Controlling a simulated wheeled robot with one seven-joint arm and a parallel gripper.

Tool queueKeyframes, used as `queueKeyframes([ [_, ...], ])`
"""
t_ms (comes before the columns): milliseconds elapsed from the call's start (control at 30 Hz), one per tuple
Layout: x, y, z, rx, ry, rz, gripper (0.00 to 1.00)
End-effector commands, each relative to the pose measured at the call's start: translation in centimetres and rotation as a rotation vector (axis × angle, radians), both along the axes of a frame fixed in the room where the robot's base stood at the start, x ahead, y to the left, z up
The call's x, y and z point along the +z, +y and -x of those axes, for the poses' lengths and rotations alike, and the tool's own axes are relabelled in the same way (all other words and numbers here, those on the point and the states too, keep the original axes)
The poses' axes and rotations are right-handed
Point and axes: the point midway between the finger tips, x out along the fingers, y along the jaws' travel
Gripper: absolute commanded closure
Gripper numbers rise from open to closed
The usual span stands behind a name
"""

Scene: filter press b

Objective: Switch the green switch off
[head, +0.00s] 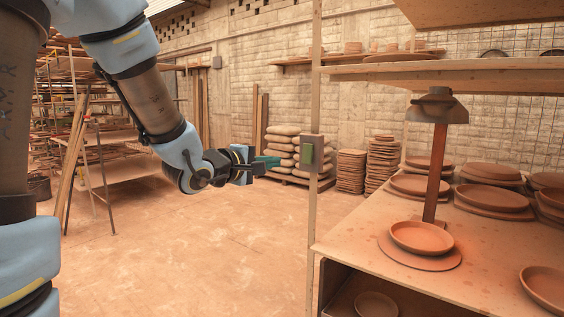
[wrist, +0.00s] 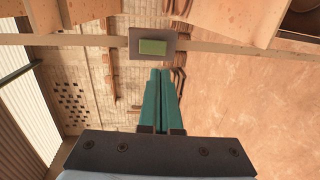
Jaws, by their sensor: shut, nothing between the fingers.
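The green switch (head: 309,154) sits on a grey box (head: 319,141) fixed to a thin upright wooden post. In the wrist view the green switch (wrist: 153,47) shows as a green rectangle on its dark plate (wrist: 134,41), near the top of the picture. My gripper (head: 278,161) is to the left of the box in the head view, pointing toward it, with a gap between. Its teal fingers (wrist: 160,72) are shut together and empty, and their tips point at the switch without visibly touching it. Which way the switch is set cannot be told.
The wooden post (head: 312,220) rises at the left edge of a work table (head: 345,245) with clay plates and a press (head: 438,105). A shelf (head: 450,72) overhangs the table. Stacked sacks (head: 283,145) stand behind.

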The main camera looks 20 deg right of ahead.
Motion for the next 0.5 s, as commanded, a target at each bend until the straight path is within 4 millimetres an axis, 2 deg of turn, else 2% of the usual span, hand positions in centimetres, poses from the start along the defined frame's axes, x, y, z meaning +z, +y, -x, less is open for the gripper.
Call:
queueKeyframes([
  [500,-1.2,-8.8,-4.7,-0.002,0.003,-0.001,1.00],
])
